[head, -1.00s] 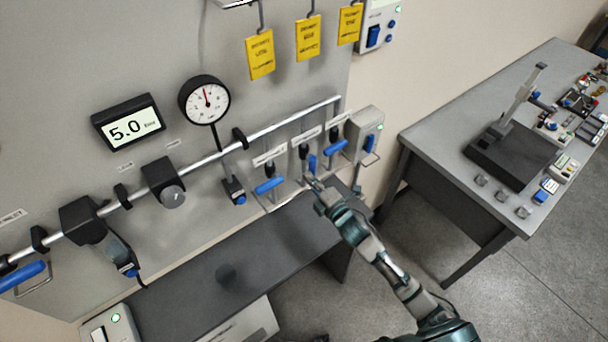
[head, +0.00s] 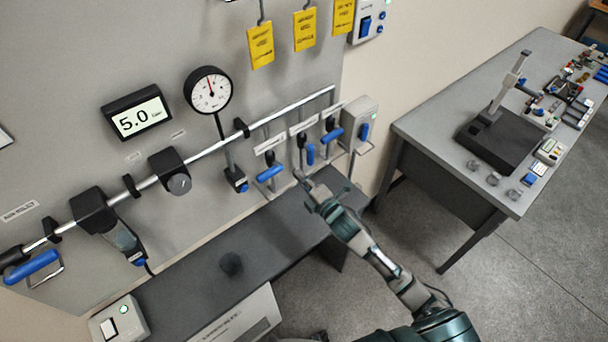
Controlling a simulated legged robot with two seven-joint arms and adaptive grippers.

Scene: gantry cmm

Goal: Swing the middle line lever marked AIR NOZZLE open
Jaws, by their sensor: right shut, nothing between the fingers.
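The middle line lever (head: 310,154) is a blue handle on the wall panel below the pipe. It points along its drop line, roughly vertical in the picture. The blue levers to its left (head: 270,173) and right (head: 333,135) lie crosswise. Small white labels sit above the levers, their text too small to read. My right gripper (head: 299,177) is shut and empty, a little below and left of the middle lever, with a visible gap between them. My left gripper is out of view.
A dark bench (head: 215,250) runs below the panel under my right arm. A grey switch box (head: 359,121) is right of the levers. A round gauge (head: 208,90) and a 5.0 display (head: 138,118) are to the left. A grey table (head: 440,125) stands at right.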

